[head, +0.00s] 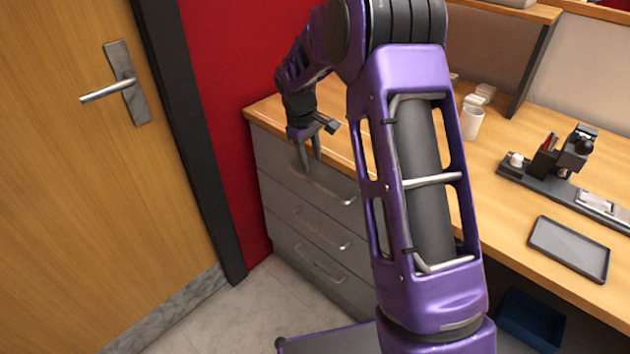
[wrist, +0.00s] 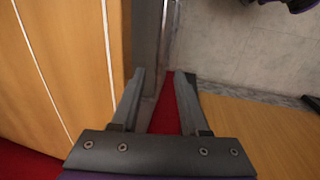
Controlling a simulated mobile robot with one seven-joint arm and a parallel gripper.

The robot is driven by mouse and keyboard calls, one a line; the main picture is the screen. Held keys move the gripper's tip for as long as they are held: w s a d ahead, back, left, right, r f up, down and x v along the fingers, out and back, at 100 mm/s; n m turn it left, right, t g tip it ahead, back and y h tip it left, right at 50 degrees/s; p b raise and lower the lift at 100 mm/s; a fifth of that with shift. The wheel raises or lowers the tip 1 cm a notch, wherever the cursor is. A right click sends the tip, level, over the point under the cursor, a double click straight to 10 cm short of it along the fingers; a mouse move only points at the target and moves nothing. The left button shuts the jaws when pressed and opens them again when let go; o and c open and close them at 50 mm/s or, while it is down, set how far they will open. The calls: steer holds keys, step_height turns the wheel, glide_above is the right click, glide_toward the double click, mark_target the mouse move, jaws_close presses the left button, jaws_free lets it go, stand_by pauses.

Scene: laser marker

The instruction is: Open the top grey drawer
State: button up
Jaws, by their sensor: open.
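The top grey drawer (head: 276,159) is the uppermost front of the grey cabinet under the wooden desk and looks closed. Its thin metal handle (head: 342,201) shows partly in the head view, lower right of my fingers. My gripper (head: 310,162) is open and empty, pointing down in front of the drawer near its left end. In the wrist view my two fingers (wrist: 160,88) are spread apart with nothing between them. A grey front (wrist: 145,30) and a narrow bar (wrist: 171,20) run beyond the fingertips; contact with the handle cannot be told.
Two lower drawers with handles (head: 322,237) sit below. The wooden door (head: 70,190) with a lever handle stands at left. The desktop (head: 505,215) holds a black tray (head: 568,248), a white cup (head: 472,122) and a device. A blue bin (head: 530,320) is under the desk.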

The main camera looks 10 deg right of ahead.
mark_target(316, 184)
steer(key=f, duration=0.2)
steer(key=d+f, duration=0.1)
steer(key=f, duration=0.2)
steer(key=w+f+b, duration=0.1)
steer(key=f, duration=0.2)
steer(key=shift+d+f, duration=0.2)
jaws_close()
stand_by(1.1)
